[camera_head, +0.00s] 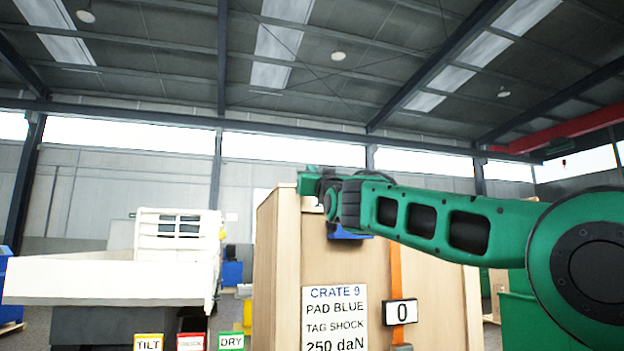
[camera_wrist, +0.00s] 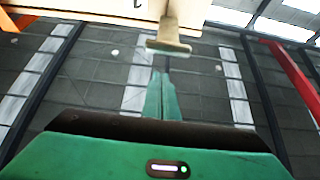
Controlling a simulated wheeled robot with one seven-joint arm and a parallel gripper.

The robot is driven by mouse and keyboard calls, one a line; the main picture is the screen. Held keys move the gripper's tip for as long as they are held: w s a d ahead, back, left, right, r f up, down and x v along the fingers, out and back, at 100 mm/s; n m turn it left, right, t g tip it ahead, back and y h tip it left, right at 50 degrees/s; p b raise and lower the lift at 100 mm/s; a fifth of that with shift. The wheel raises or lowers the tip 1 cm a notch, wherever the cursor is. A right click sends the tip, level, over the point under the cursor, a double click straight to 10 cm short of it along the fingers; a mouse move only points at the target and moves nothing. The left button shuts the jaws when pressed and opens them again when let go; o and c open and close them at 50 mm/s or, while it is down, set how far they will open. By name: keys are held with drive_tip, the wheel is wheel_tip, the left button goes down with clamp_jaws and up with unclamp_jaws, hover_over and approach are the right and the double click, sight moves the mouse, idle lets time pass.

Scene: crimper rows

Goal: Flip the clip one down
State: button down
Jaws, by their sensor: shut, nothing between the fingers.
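My gripper (camera_head: 309,180) is shut and empty, up at the top front edge of the wooden crate (camera_head: 285,265). In the wrist view its green fingers (camera_wrist: 161,90) are together and point at a beige T-shaped piece (camera_wrist: 168,40) by the crate; this may be the clip, but I cannot be sure. The fingertips look close to it; I cannot tell whether they touch. In the head view my arm hides that spot. A blue pad (camera_head: 349,232) shows partly below my wrist on the crate's front.
Tags TILT (camera_head: 148,343), SHOCK (camera_head: 191,343) and DRY (camera_head: 230,342) stand at lower left. A white truck (camera_head: 120,275) is behind, left.

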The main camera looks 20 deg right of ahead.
drive_tip(key=shift+w+f, duration=0.2)
drive_tip(key=shift+f, duration=1.4)
drive_tip(key=shift+f, duration=0.1)
